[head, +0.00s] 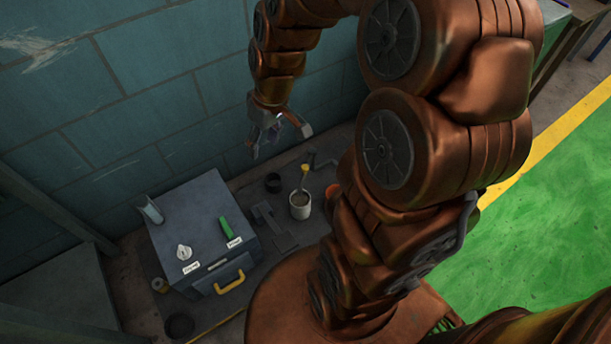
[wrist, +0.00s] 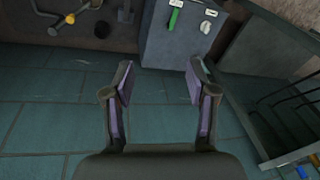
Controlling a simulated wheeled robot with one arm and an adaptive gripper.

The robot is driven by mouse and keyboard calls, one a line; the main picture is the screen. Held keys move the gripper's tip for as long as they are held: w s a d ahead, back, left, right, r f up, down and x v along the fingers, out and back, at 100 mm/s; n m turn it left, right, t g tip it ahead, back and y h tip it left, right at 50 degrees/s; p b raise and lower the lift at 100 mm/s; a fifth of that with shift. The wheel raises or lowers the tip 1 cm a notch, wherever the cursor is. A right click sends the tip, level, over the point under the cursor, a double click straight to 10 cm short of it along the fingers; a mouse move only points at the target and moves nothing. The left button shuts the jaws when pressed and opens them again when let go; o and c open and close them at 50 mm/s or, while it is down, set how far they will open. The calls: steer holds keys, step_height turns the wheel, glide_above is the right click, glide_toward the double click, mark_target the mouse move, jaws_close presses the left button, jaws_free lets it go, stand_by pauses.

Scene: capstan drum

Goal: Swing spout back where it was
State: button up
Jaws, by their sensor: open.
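The spout looks to be the small pale grey trough (head: 151,211) at the back left edge of the grey box's top; it points up and left, past the box's edge. The grey box (head: 193,222) also shows in the wrist view (wrist: 164,50). Its top carries a pale round knob (head: 183,252) and a green lever (head: 225,227), each by a white label. My gripper (head: 279,142) is open and empty, held above and to the right of the box, near the tiled wall. In the wrist view, the open fingers (wrist: 160,78) frame the wall; I cannot make out the spout clearly there.
A yellow handle (head: 230,283) sits on the box's front. The teal tiled wall (head: 110,120) stands close behind.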

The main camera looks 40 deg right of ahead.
steer(key=w+d+f+t+b, duration=0.1)
steer(key=w+d+f+b, duration=0.35)
steer(key=f, duration=0.45)
steer(key=w+d+f+t+b, duration=0.1)
steer(key=w+d+f+b, duration=0.35)
steer(key=f, duration=0.45)
steer(key=t+h+b, duration=0.1)
steer(key=t+b, duration=0.1)
steer(key=b, duration=0.8)
glide_toward(305, 167)
steer(key=f, duration=0.2)
steer(key=x, duration=0.2)
steer(key=b+x, duration=0.1)
steer(key=x, duration=0.2)
steer(key=b+x, duration=0.1)
steer(key=x, duration=0.1)
steer(key=shift+w+a+f, duration=0.1)
steer(key=shift+w+f, duration=0.1)
steer(key=shift+w, duration=0.25)
steer(key=shift+r, duration=0.1)
jaws_close()
